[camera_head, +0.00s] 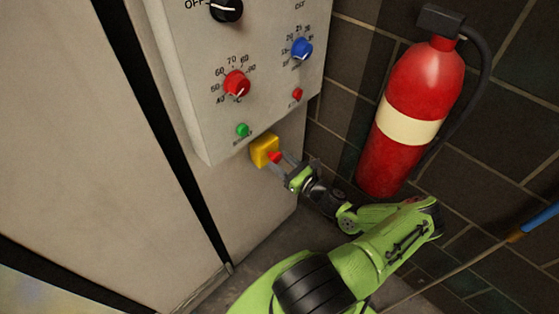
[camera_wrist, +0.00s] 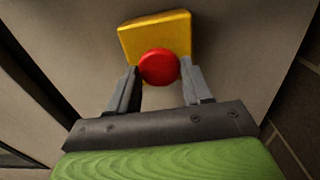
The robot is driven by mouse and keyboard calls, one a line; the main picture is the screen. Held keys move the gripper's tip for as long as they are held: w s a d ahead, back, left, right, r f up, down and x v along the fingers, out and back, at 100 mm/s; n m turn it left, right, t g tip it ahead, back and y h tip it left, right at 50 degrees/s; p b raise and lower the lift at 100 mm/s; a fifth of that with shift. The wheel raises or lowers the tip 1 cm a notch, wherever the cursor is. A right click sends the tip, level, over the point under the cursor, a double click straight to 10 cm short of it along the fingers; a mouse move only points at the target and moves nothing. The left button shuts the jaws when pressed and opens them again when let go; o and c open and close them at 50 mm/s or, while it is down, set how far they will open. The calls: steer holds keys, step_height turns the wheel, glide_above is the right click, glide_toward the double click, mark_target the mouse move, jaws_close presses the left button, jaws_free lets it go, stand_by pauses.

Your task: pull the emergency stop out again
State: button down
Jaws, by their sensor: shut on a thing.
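The emergency stop is a red round button (camera_head: 274,157) on a yellow box (camera_head: 263,149). The box is on the light panel below the control box. In the wrist view the red button (camera_wrist: 159,67) stands in front of the yellow box (camera_wrist: 155,33), and the grey fingers of my gripper (camera_wrist: 160,80) are on its left and right sides. My gripper (camera_head: 280,161) is shut on the red button. How far the button stands out from the box is hard to tell.
A grey control box (camera_head: 205,110) with a red knob (camera_head: 236,84), a blue knob (camera_head: 301,48) and a green lamp (camera_head: 242,130) is just above. A red fire extinguisher (camera_head: 411,115) stands close on the right by the dark tiled wall (camera_head: 345,65).

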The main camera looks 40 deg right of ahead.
steer(key=shift+c, duration=2.4)
jaws_free()
steer(key=shift+s, duration=0.15)
steer(key=s+p, duration=0.1)
steer(key=s, duration=1.4)
steer(key=shift+s+d, duration=0.2)
steer(key=shift+s, duration=0.2)
steer(key=shift+w, duration=0.1)
